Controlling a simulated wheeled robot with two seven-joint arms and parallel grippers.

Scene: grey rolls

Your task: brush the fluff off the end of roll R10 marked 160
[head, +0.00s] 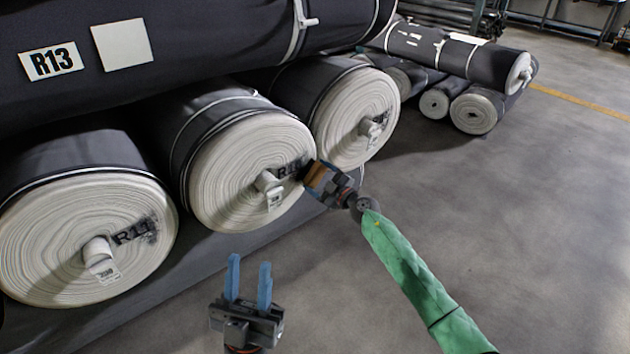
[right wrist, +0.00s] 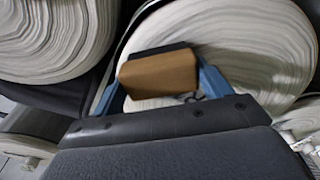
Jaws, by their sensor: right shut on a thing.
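The middle roll's white end (head: 225,185) bears a dark mark starting "R1", its last character unclear and beside dark fluff. A small tag (head: 274,197) hangs at its core, its print too small to read. My right gripper (head: 322,178) is shut on a brush with a tan block (right wrist: 158,74), at the right edge of this end. I cannot tell whether the brush touches it. In the right wrist view the brush sits between the blue fingers before a white roll end (right wrist: 235,35). My left gripper (head: 249,284) is open and empty, fingers up, below the middle roll.
A left roll (head: 60,245) and a right roll (head: 345,125) flank it, each with a dark smudge on its end. A large roll labelled R13 (head: 190,40) lies above. More rolls (head: 470,112) lie at the back right. The grey floor (head: 530,220) at right is clear.

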